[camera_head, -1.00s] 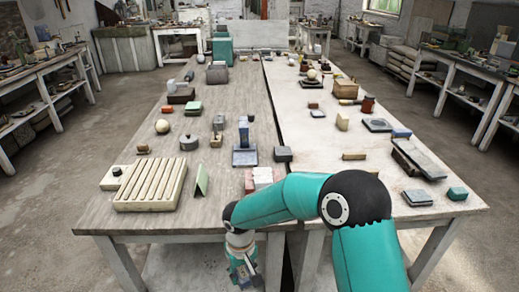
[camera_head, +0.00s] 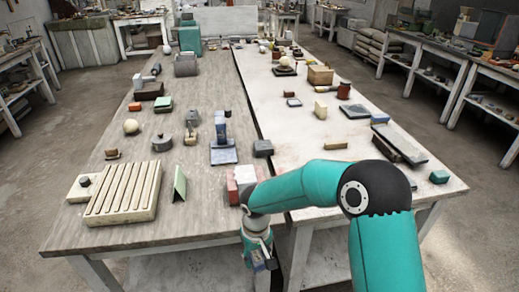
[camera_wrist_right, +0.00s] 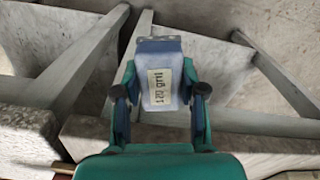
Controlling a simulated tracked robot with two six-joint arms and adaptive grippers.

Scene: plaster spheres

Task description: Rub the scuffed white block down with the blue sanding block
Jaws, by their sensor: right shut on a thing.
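My right gripper (camera_wrist_right: 160,78) is shut on the blue sanding block (camera_wrist_right: 160,88), which has a pale label reading 120 grit. In the head view the right gripper (camera_head: 262,262) hangs low, just in front of the table's near edge, and its block is small and partly hidden there. A white block (camera_head: 244,174) sits near the front of the table, beside a red piece (camera_head: 232,192); my right arm covers part of it. Scuffs on it are too small to tell. The gripper is apart from the white block. My left gripper is not in view.
A ribbed cream board (camera_head: 124,192) and a green wedge (camera_head: 179,184) stand left of the white block. A blue-grey stand (camera_head: 223,152) and a dark grey block (camera_head: 263,148) are behind it. The wooden table's front left strip is clear.

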